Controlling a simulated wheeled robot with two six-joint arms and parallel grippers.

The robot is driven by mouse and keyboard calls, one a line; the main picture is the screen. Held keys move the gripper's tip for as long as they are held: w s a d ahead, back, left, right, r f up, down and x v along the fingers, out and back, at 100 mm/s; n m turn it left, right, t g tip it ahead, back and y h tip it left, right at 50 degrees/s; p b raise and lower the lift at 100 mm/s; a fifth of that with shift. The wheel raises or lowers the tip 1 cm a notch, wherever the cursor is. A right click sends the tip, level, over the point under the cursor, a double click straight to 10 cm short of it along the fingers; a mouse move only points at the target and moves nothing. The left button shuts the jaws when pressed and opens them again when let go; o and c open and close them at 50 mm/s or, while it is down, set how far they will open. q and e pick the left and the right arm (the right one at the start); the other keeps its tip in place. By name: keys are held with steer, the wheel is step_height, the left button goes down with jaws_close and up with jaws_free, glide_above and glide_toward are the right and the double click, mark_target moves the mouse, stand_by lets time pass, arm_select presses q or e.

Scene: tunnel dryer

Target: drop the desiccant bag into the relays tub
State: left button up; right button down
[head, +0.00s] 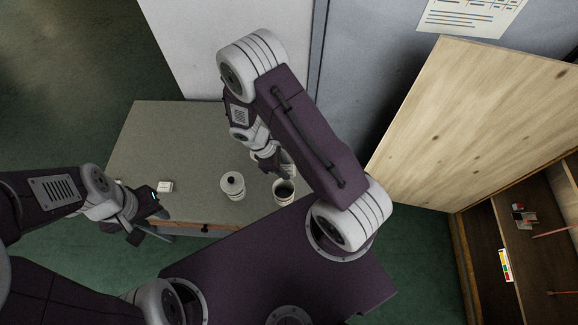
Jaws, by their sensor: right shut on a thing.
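My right gripper (274,168) reaches down over the table, just behind an open pale tub (284,191) with a dark inside. It is shut on a small whitish thing (288,170), which looks like the desiccant bag; the fingers and arm partly hide it. The bag appears above or just behind the tub's rim; I cannot tell the height. I cannot read a label to confirm that this is the relays tub. My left gripper (156,220) is by the table's front left edge, with its fingers apart and nothing visible between them.
A white lidded jar (232,185) stands left of the open tub. The grey table (170,135) is clear at the back left. A wooden cabinet (460,125) with shelved items stands at the right.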

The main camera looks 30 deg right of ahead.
step_height(320, 180, down, 6)
steer(key=b, duration=0.4)
steer(key=shift+b, duration=0.4)
steer(key=c, duration=0.9)
jaws_free()
steer(key=shift+o, duration=0.4)
steer(key=shift+s+d, duration=0.1)
steer(key=shift+d, duration=0.05)
steer(key=shift+r, duration=0.1)
steer(key=b+v, duration=0.1)
steer(key=v, duration=0.8)
